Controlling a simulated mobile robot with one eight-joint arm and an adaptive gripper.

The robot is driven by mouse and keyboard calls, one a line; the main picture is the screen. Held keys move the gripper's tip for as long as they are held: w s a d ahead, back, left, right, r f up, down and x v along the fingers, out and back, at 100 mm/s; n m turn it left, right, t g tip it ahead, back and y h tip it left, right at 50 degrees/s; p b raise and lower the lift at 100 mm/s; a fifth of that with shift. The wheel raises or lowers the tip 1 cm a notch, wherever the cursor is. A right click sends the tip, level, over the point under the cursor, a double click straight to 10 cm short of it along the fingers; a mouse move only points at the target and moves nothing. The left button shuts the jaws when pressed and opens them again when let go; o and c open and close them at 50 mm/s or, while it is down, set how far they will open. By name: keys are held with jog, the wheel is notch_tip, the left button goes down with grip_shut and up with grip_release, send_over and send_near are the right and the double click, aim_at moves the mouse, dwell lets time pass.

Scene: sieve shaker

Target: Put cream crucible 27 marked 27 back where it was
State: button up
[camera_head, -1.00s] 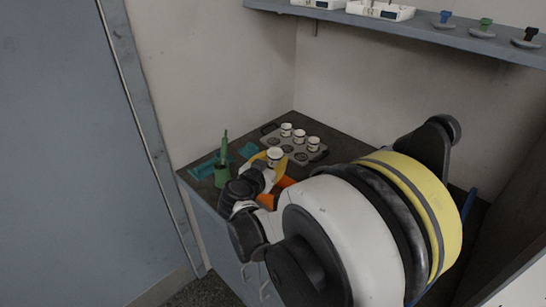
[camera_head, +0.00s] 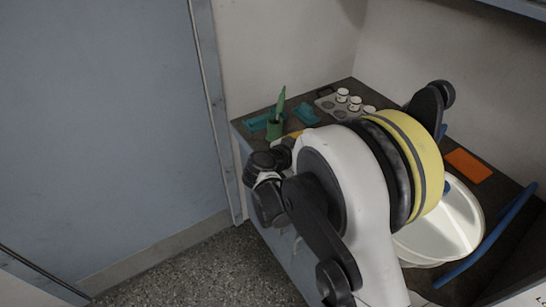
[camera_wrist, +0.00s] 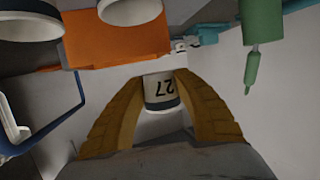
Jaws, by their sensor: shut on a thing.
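Cream crucible 27 (camera_wrist: 162,92) is between the two yellow fingers of my gripper (camera_wrist: 165,84) in the wrist view, its "27" reading upside down. My gripper is shut on it. In the head view my own arm hides the crucible and most of the gripper; only a bit of yellow finger shows near the green holder. The grey crucible tray (camera_head: 326,104) stands at the back of the bench, with several white crucibles (camera_head: 355,103) in its far row and empty round seats in the nearer row. My arm covers the tray's right part.
A green holder (camera_head: 275,130) with a green tool stands left of the tray, beside teal pieces (camera_head: 306,114). A large white bowl (camera_head: 468,232) and an orange pad (camera_head: 468,165) lie on the right. The bench's left front edge drops to the floor.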

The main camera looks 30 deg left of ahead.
jog(key=a+f+b, duration=0.1)
jog(key=a, duration=0.1)
jog(key=a+f+b, duration=0.1)
jog(key=a+f, duration=0.1)
jog(key=a, duration=0.1)
jog(key=s+a+f+b, duration=0.1)
jog(key=a+f, duration=0.1)
jog(key=a, duration=0.1)
jog(key=shift+s+a+f, duration=0.1)
jog(key=shift+a+f, duration=0.1)
jog(key=shift+f, duration=0.05)
notch_tip(320, 180, down, 4)
jog(key=shift+b, duration=1.15)
jog(key=shift+r, duration=0.2)
jog(key=shift+f, duration=0.1)
jog(key=shift+f, duration=0.1)
jog(key=o, duration=1.1)
